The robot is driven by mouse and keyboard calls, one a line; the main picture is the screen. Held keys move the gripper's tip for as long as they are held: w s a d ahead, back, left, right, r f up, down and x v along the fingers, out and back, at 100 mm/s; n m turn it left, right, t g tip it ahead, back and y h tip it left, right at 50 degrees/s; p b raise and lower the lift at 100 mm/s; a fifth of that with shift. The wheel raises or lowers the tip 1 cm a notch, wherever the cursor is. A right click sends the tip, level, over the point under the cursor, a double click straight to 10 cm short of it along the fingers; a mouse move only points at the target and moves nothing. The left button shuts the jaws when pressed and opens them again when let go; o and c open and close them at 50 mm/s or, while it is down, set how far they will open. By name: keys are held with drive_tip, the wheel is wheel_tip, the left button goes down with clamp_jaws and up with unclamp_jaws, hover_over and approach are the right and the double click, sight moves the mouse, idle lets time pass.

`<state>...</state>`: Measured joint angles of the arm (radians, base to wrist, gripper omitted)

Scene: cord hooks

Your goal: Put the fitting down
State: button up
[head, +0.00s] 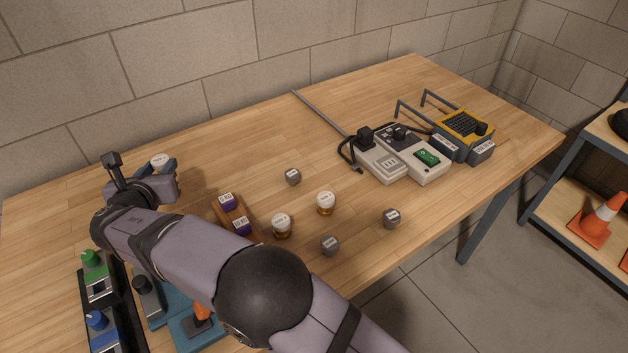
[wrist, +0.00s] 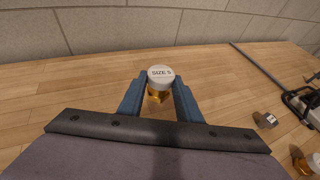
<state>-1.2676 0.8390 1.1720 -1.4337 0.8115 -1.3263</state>
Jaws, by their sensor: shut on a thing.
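The fitting (wrist: 160,77) has a white top marked "SIZE 5" and an amber-coloured lower part. My gripper (wrist: 160,92) is shut on it, with a blue finger on each side. In the head view the fitting's white top (head: 160,160) shows at the back left of the table, between the fingers of my gripper (head: 166,168). The fitting is upright. I cannot tell whether its base touches the wooden table (head: 240,130) or hangs just above it.
Two similar white-topped fittings (head: 326,203) (head: 281,225) and several grey pieces (head: 293,176) stand mid-table. A purple-and-wood holder (head: 233,213) is beside my arm. A thin rod (head: 320,112) lies behind. The back left is clear.

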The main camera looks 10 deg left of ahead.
drive_tip(key=w+d+r+m+t+h+b, duration=0.1)
drive_tip(key=w+d+r, duration=0.3)
drive_tip(key=w+d, duration=0.15)
drive_tip(key=w+d+r+m+h+b, duration=0.1)
drive_tip(key=w+d+r+m+h, duration=0.15)
drive_tip(key=w+d, duration=0.35)
drive_tip(key=w+d+r+m+h+b, duration=0.1)
drive_tip(key=w+d+r+h+b, duration=0.2)
drive_tip(key=d, duration=0.8)
drive_tip(key=w+d+r+m+h, duration=0.15)
drive_tip(key=w+d, duration=0.35)
drive_tip(key=d, duration=0.6)
drive_tip(key=s+d+f+m, duration=0.1)
drive_tip(key=s+d+f, duration=0.5)
drive_tip(key=d+f, duration=0.4)
drive_tip(key=shift+d+f+h+b, duration=0.25)
drive_tip(key=shift+h+b, duration=0.05)
drive_tip(key=shift+f, duration=0.1)
drive_tip(key=shift+f+b, duration=0.75)
drive_tip(key=shift+f, duration=4.15)
drive_tip(key=shift+f, duration=0.1)
